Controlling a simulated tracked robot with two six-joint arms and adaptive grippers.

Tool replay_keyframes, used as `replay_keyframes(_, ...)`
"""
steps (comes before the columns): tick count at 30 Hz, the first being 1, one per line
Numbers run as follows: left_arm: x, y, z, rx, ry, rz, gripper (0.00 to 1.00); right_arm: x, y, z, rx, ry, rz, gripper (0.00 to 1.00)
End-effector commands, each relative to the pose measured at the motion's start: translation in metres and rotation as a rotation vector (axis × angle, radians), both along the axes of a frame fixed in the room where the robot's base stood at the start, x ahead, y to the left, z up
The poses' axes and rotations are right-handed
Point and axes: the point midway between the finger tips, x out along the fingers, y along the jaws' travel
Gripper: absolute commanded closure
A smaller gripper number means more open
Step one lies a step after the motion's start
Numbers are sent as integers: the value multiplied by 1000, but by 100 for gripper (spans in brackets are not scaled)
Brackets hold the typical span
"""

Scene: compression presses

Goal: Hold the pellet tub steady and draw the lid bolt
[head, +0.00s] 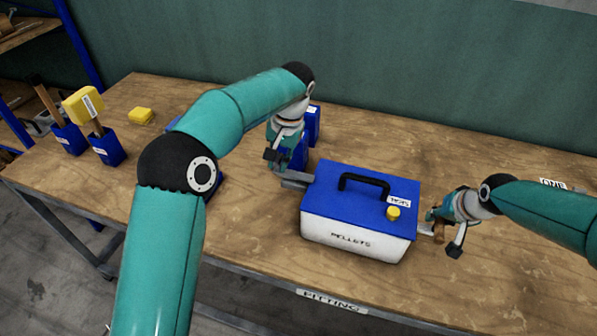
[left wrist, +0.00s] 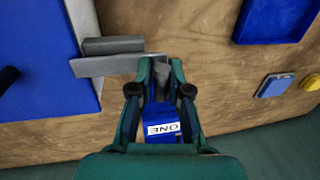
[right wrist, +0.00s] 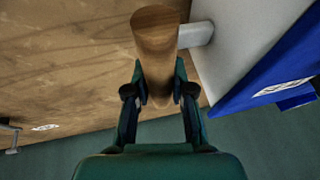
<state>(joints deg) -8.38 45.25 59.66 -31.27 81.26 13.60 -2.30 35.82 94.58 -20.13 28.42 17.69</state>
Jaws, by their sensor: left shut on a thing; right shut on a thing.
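The pellet tub (head: 350,238) is white with a blue lid (head: 335,188), a black handle and a yellow knob (head: 393,213); it stands on the bench. My left gripper (head: 280,172) is at the tub's left side, shut on a grey metal tab (left wrist: 95,66) that sticks out from the tub. My right gripper (head: 441,226) is at the tub's right side, shut on a wooden handle (right wrist: 155,38). A short metal rod (right wrist: 196,35), seemingly the lid bolt, joins this handle to the tub's white wall. The rod's inner end is hidden.
Blue bins (head: 108,149) stand on the bench (head: 130,100) at the left, with wooden-handled tools and a yellow block (head: 141,116). Another blue bin (head: 313,124) stands behind my left gripper. The bench front and far right are mostly clear.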

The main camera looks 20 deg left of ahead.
Motion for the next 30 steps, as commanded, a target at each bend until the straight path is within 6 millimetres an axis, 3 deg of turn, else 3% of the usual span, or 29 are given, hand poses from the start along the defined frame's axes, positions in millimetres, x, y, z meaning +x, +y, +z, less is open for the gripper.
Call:
replay_keyframes(18,0,23,0,7,-1,4,100,0,-4,0,-3,0,-5,100)
replay_keyframes(19,0,23,1,7,-1,4,81,0,-4,0,-3,0,-5,100)
replay_keyframes(24,0,21,0,6,-1,2,54,0,-4,0,-3,0,-4,100)
replay_keyframes(30,0,20,0,3,0,1,54,0,-2,0,-1,0,-3,100)
